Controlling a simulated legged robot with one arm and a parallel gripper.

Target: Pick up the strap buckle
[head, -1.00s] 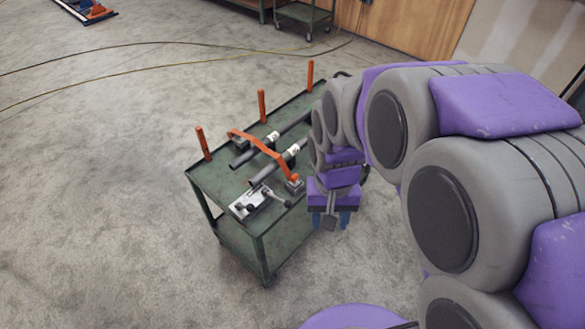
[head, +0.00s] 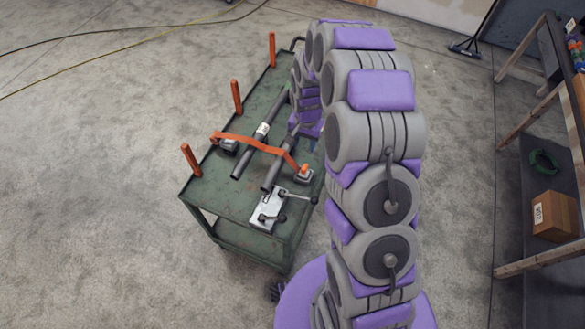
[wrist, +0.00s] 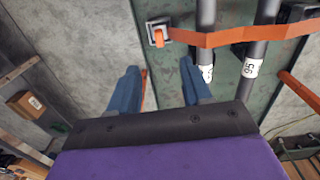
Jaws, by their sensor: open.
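The strap buckle (head: 304,175) is a small grey block with an orange part, at the near right end of an orange strap (head: 258,144) on the green cart. In the wrist view the buckle (wrist: 157,33) lies ahead of the fingertips, roughly in line with the gap between them. My gripper (wrist: 160,66) is open, with two blue fingers apart and nothing held. A narrow orange piece shows between the fingers. In the head view the gripper is above the cart's right side, mostly hidden by my arm.
The strap crosses two dark pipes (head: 259,138) with white labels. A metal clamp (head: 268,208) lies near the cart's front edge. Orange posts (head: 236,97) stand along the cart's left edge. A shelf (head: 508,130) with a cardboard box (head: 553,216) stands at right.

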